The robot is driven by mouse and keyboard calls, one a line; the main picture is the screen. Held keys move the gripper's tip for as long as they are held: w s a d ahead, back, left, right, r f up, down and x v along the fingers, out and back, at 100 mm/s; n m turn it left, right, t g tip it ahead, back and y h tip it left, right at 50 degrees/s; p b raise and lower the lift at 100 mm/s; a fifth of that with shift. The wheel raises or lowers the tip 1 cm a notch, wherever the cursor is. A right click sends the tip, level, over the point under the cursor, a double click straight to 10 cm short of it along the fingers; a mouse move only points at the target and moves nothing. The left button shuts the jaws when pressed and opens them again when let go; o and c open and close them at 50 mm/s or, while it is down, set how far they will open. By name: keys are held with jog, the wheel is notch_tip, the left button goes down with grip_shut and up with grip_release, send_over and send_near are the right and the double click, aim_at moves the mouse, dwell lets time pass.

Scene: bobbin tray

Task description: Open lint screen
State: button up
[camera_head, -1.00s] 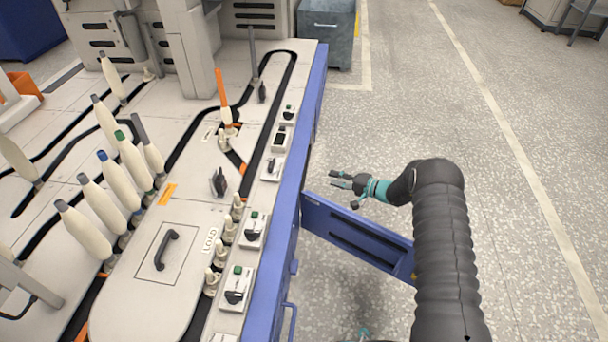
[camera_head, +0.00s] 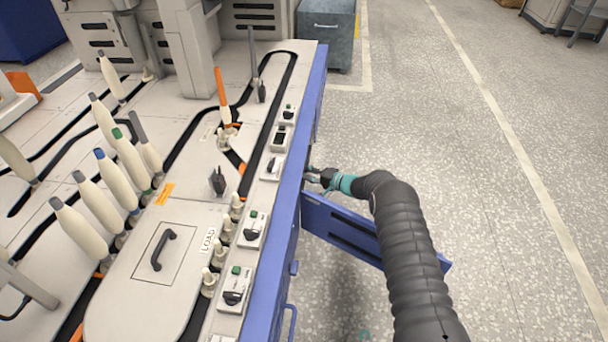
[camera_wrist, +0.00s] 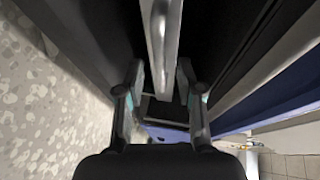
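My gripper (camera_head: 314,175) is at the side of the machine, at the opening behind the open blue door (camera_head: 340,228). Its tips are partly hidden by the machine's edge in the head view. In the wrist view my gripper (camera_wrist: 160,88) is open, with one finger on each side of a pale grey bar (camera_wrist: 161,45), which looks like a handle. A gap shows between the bar and each finger. The lint screen itself cannot be told apart in the dark space around the bar.
The blue door sticks out from the machine, below and beside my arm. The machine top carries several bobbins (camera_head: 103,203), a black-handled hatch (camera_head: 140,252) and switches along its blue edge (camera_head: 287,205). The speckled floor (camera_head: 480,200) to the right is clear.

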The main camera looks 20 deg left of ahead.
jog(key=shift+w+a+f, duration=0.1)
jog(key=shift+a, duration=0.5)
grip_shut()
